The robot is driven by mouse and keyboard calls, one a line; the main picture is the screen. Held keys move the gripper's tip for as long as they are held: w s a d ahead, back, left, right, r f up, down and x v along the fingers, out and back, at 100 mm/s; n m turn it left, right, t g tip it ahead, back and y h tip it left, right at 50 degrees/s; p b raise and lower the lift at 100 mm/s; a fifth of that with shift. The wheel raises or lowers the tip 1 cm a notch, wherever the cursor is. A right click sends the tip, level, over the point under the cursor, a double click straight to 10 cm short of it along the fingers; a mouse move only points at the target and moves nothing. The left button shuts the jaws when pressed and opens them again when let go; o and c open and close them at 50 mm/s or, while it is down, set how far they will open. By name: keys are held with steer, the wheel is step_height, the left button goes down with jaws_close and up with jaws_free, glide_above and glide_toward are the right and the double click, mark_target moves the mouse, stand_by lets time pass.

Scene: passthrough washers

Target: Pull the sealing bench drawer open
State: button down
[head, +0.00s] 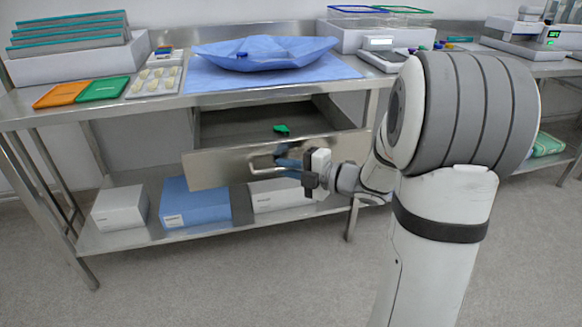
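The sealing bench drawer (220,167) hangs under the steel bench top (40,105) and stands well out from it, so its inside (240,124) shows. A small green item (282,130) lies in the drawer. The drawer's bar handle (259,160) is on the front panel. My gripper (290,164) is at the right part of the handle, with its fingers reaching to the bar. The gripper body hides that end of the handle, and I cannot tell whether the fingers are closed on it.
A blue wrap (262,52), an orange tray (60,95), a green tray (103,89) and a blister tray (154,82) lie on the bench. Boxes, one blue (195,203), stand on the lower shelf (130,235). The floor in front (220,285) is clear.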

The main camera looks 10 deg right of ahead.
steer(key=c, duration=1.8)
jaws_free()
steer(key=shift+a, duration=0.25)
steer(key=shift+o, duration=0.2)
steer(key=shift+d, duration=0.1)
steer(key=p+v, duration=0.1)
steer(key=v, duration=0.6)
steer(key=shift+s+d+p, duration=0.3)
